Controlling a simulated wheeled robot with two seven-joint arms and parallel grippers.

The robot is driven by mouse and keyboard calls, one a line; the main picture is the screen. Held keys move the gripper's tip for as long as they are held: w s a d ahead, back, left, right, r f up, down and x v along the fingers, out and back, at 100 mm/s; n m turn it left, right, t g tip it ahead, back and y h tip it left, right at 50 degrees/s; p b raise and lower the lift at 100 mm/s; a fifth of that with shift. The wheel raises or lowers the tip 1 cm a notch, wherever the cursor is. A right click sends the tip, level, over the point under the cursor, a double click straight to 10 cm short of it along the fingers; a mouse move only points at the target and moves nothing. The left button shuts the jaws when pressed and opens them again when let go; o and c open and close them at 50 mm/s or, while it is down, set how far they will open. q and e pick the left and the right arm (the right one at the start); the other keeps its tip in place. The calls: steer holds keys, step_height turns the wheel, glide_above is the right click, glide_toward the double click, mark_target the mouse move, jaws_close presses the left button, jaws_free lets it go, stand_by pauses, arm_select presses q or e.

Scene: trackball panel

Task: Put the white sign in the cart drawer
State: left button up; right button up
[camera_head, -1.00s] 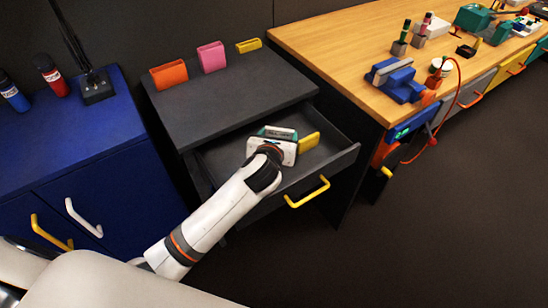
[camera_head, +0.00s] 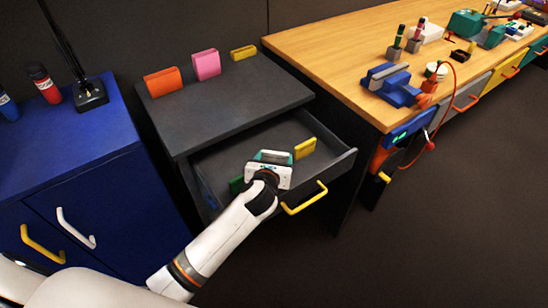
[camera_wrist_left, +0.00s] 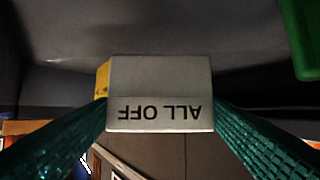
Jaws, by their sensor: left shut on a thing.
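The white sign (camera_wrist_left: 160,85), with "ALL OFF" appearing upside down, is between the green fingers of my left gripper in the left wrist view. My left gripper (camera_head: 272,157) is shut on it. In the head view the gripper is over the open cart drawer (camera_head: 338,168), fingers pointing down into it. The gripper's body hides most of the sign there, and I cannot tell whether the sign touches the drawer floor. My right gripper is not in view.
A yellow block (camera_head: 304,148) and a green one (camera_head: 236,185) are inside the drawer. Orange (camera_head: 163,82), pink (camera_head: 206,64) and yellow (camera_head: 243,52) holders stand on the cart top. A blue cabinet (camera_head: 85,150) is left; a wooden workbench (camera_head: 340,60) is right.

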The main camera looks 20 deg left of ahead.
arm_select(q)
steer(key=shift+f, duration=0.25)
steer(key=o, duration=1)
steer(key=shift+c, duration=0.2)
steer(key=shift+r, duration=0.55)
steer(key=p+v, duration=0.1)
steer(key=v, duration=1.1)
steer(key=shift+p, duration=0.35)
